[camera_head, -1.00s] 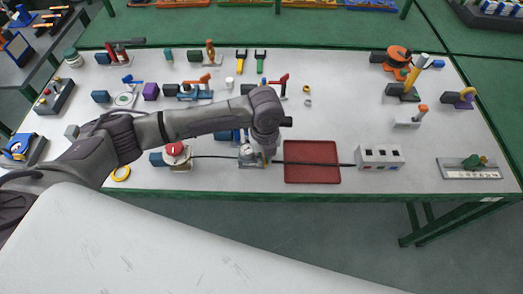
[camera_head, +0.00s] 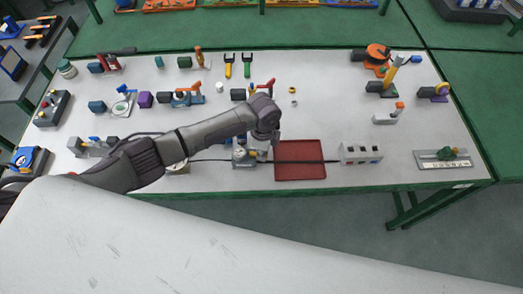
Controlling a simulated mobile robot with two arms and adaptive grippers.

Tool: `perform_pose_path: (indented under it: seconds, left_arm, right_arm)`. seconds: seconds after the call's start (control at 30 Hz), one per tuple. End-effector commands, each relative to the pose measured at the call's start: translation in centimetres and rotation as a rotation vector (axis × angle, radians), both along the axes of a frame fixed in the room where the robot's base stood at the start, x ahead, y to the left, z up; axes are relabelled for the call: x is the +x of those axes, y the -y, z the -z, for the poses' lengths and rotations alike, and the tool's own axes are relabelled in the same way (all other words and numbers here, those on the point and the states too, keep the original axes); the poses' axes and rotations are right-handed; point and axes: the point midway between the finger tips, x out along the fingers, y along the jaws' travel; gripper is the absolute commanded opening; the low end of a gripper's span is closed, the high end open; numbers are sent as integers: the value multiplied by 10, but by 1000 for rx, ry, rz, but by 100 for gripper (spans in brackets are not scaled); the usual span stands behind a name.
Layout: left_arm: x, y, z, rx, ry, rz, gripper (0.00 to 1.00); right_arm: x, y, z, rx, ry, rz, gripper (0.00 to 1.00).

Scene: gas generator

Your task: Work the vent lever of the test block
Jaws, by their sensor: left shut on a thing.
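A small grey block with a round white gauge (camera_head: 239,154), which looks like the test block, stands near the front edge of the white table, left of the red tray. My left gripper (camera_head: 261,151) points down at the right side of this block, close against its small yellow part. Its fingers are small and partly hidden by the wrist. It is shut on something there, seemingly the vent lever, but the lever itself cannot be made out. My right gripper is not in view.
A red tray (camera_head: 300,174) lies just right of the block, with a dark cable crossing it to a white socket box (camera_head: 361,153). A blue part (camera_head: 237,136) stands behind the block. My left forearm covers the table to the left. Several levers and valves stand farther back.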

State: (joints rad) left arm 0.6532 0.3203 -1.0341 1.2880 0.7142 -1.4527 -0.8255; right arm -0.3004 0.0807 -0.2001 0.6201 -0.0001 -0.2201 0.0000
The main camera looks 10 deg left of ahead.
Motion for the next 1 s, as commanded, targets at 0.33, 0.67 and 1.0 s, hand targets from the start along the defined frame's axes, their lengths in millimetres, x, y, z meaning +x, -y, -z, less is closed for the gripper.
perform_pose_path:
  seconds: [0.33, 0.67, 1.0]
  left_arm:
    - [8, 0, -2, -1, 1, -209, 0]
    - [10, -1, -1, -1, 1, -279, 0]
    - [11, -1, 0, 0, 1, -283, 0]
  right_arm:
    - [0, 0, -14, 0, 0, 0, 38]
    - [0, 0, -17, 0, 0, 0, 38]
    - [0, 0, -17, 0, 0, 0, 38]
